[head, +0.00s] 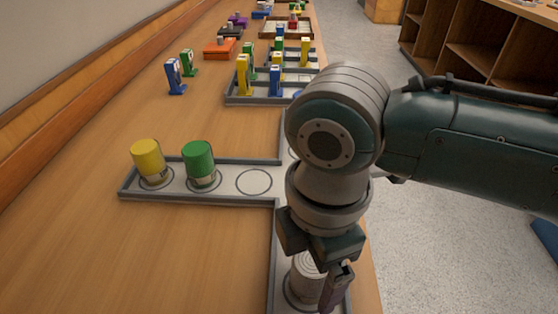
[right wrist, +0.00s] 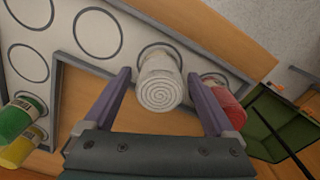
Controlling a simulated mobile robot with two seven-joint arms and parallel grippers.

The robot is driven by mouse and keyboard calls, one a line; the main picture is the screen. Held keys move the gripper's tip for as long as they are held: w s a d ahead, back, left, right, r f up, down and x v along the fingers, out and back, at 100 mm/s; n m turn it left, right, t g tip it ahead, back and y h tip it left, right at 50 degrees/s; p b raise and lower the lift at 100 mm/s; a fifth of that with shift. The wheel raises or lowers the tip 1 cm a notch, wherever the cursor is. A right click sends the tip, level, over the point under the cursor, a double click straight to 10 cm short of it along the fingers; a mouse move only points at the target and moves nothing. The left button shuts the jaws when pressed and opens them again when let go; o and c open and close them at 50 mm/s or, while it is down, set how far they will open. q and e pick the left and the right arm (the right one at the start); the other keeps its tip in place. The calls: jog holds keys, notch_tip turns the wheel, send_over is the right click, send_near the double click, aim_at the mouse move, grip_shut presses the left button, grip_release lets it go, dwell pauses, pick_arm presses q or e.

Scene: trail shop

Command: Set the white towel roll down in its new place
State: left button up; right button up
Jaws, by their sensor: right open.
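The white towel roll (head: 305,283) stands upright on a ringed spot at the near part of the grey-rimmed tray (head: 232,193). In the right wrist view its spiral end (right wrist: 158,92) faces the camera, and part of a dark ring shows around its base. My right gripper (head: 318,268) is open over the roll. In the right wrist view its two purple fingers (right wrist: 159,77) are on either side of the roll, with gaps visible. My left gripper is not in view.
A yellow roll (head: 148,160) and a green roll (head: 199,162) stand on the tray's left branch, beside an empty ring (head: 254,181). A red roll (right wrist: 222,98) is close to the right finger in the wrist view. Several blue, yellow and green items stand farther back.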

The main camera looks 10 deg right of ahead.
notch_tip(320, 180, up, 11)
jog(key=p, duration=0.3)
jog(key=shift+r, duration=0.15)
jog(key=s+a+f+m+t+y, duration=0.1)
jog(key=s+a+m+t+y, duration=0.15)
jog(key=s+m, duration=0.45)
jog(key=s+d+m+t+h, duration=0.1)
jog(key=s+d+m, duration=0.4)
jog(key=d+m, duration=0.5)
jog(key=shift+d+f+h, duration=0.4)
jog(key=shift+d+h, duration=0.25)
jog(key=shift+d, duration=0.3)
